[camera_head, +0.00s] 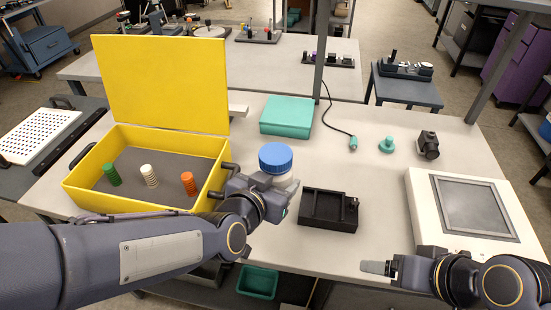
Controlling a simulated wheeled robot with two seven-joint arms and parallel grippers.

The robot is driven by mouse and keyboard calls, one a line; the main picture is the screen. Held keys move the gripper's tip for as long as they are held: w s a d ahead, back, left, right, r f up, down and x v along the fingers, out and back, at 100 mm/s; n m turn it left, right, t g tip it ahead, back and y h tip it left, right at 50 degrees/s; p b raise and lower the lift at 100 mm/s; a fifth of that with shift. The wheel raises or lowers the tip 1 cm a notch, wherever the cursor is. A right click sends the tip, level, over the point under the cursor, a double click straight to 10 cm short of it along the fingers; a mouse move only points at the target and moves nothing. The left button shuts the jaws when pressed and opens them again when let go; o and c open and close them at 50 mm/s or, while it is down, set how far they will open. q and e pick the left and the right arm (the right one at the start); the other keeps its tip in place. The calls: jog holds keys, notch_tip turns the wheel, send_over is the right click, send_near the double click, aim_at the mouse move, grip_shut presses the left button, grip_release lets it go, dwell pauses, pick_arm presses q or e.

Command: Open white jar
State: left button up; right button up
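The white jar (290,184) stands near the table's middle, with a wide blue lid (275,158) on top. Its lower front is hidden behind my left gripper (278,197). The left gripper is at the jar's side, but I cannot tell whether its fingers touch or grip it. My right gripper (382,268) is low at the front edge of the table, pointing left, well apart from the jar. Its finger gap is not clear from this angle.
An open yellow case (95,198) with green, white and orange coiled pieces is left of the jar. A black tray (328,226) is close on the right. A teal box (287,115) is behind. A white framed panel (420,205) is at right.

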aim_at(276, 179)
pick_arm(q)
jog(key=s+p, duration=0.1)
jog(key=s+r, duration=0.1)
jog(key=s, duration=0.1)
jog(key=s+r+p, duration=0.1)
jog(key=shift+s+p, duration=0.35)
jog(key=shift+s, duration=0.05)
pick_arm(e)
notch_tip(276, 179, up, 4)
jog(key=shift+f, duration=0.1)
pick_arm(q)
jog(key=o, duration=0.5)
jog(key=c, duration=0.8)
